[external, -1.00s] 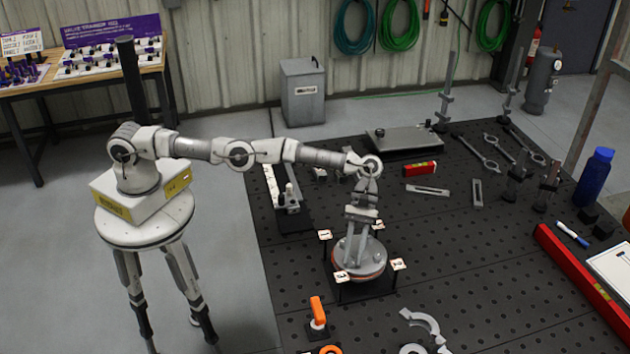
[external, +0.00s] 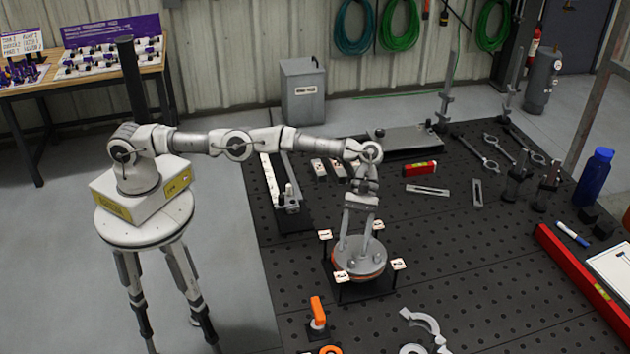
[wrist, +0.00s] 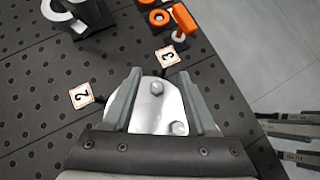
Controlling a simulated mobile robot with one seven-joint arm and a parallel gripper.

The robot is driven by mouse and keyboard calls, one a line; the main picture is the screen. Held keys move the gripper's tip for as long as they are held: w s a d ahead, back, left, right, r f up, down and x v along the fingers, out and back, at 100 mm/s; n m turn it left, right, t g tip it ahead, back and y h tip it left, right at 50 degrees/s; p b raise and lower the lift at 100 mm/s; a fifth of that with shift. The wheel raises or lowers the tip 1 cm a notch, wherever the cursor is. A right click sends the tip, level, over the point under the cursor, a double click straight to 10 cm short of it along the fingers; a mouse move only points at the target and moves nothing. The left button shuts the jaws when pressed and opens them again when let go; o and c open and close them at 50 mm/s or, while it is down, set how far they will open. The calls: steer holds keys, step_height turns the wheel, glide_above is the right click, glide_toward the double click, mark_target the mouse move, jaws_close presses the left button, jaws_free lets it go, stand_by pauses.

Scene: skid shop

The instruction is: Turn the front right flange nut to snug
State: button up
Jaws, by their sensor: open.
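A round grey flange (external: 350,272) with an orange-red edge line sits on a black stand on the perforated table. My gripper (external: 357,246) points down over it, its two fingers spread apart and empty. In the wrist view the fingers (wrist: 160,78) frame the pale flange face (wrist: 145,115) from either side. One nut (wrist: 156,88) shows between the fingertips, and another nut (wrist: 179,128) lies nearer the palm. Whether the fingertips touch the flange is unclear. Other nuts are hidden or too small to tell, and I cannot tell which is front right.
Numbered tags surround the flange, including tag 2 (wrist: 81,95) and tag 3 (wrist: 167,56). An orange-handled item (external: 317,311) stands in front of the stand, with a grey curved clamp piece (external: 425,322) to its right. A red level (external: 420,168) lies behind.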

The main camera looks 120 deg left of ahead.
steer(key=shift+s+d+r+b, duration=0.15)
steer(key=shift+d+b, duration=0.25)
steer(key=shift+b, duration=1.15)
steer(key=shift+s+d+b, duration=0.25)
steer(key=shift+d+b, duration=0.1)
steer(key=shift+b, duration=1.2)
steer(key=s+d+r+b, duration=0.2)
steer(key=s+d+r, duration=0.1)
steer(key=d+r, duration=0.3)
steer(key=d, duration=0.2)
steer(key=shift+s+d, duration=0.35)
steer(key=shift+s, duration=0.05)
steer(key=shift+d+r, duration=0.1)
steer(key=m+t+y+p, duration=0.1)
steer(key=m+y+p, duration=0.9)
steer(key=m+y, duration=0.2)
glide_toward(351, 262)
steer(key=p+x, duration=0.1)
steer(key=x, duration=0.7)
steer(key=shift+p, duration=0.4)
jaws_close()
